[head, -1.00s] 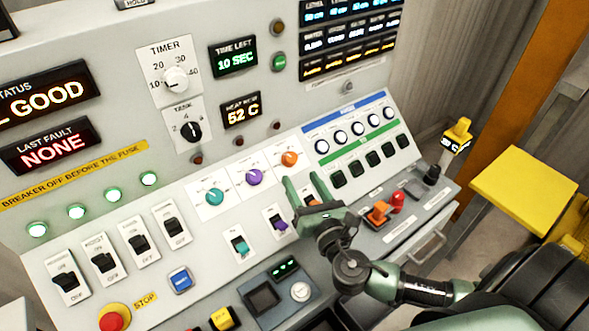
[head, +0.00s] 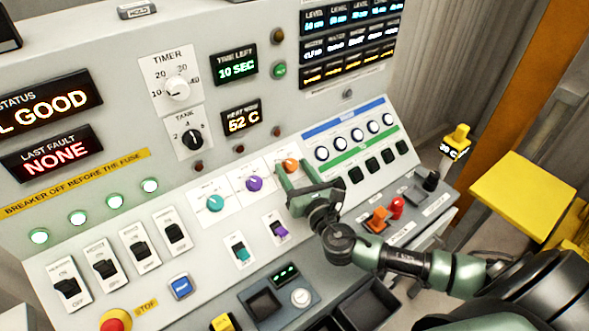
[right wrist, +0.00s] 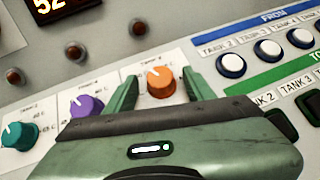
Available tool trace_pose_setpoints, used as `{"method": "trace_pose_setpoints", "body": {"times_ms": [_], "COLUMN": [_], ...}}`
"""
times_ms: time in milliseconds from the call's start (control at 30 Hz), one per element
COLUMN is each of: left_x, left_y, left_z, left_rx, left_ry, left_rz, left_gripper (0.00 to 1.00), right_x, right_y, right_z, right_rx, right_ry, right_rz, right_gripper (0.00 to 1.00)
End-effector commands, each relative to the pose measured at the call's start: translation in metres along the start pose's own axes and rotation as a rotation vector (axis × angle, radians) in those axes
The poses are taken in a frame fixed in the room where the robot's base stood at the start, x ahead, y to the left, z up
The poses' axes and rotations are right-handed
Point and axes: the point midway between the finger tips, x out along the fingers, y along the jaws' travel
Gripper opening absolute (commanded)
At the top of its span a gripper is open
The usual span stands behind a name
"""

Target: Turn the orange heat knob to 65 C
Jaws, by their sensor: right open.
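The orange heat knob (head: 290,165) sits on a white plate on the sloped panel, right of the purple knob (head: 254,184) and the teal knob (head: 215,203). In the right wrist view the orange knob (right wrist: 160,82) shows between my two finger tips. My right gripper (head: 297,173) is open, its green fingers on either side of the knob; I cannot tell whether they touch it. The gripper partly hides the knob and its scale in the head view. The heat display (head: 241,120) reads 52 C. My left gripper is not in view.
Several blue-ringed white buttons (head: 340,138) and dark green buttons (head: 372,165) lie right of the knob. Below are an orange switch (head: 378,217), a red button (head: 397,207) and small teal and purple switches (head: 278,229). A yellow platform (head: 522,195) stands at the right.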

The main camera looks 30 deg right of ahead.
Motion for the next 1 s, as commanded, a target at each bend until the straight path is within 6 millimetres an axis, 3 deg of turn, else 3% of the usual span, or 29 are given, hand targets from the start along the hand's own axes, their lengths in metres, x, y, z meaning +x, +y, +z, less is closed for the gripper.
{"method": "trace_pose_setpoints", "body": {"times_ms": [100,133,300,667,1000], "left_x": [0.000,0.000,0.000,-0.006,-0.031], "left_y": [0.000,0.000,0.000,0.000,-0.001], "left_z": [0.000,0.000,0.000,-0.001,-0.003], "left_rx": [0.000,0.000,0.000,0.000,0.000], "left_ry": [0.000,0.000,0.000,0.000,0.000], "left_rz": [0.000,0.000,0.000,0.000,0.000], "left_gripper": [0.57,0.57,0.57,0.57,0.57], "right_x": [0.000,0.000,0.000,0.000,0.000], "right_y": [0.000,0.000,0.000,0.001,0.007], "right_z": [0.000,0.000,0.000,0.002,0.005], "right_rx": [0.000,0.000,0.000,0.028,0.173], "right_ry": [0.000,0.000,0.000,0.001,0.009], "right_rz": [0.000,0.000,0.000,-0.036,-0.218], "right_gripper": [0.54,0.48,0.01,0.00,0.00]}}
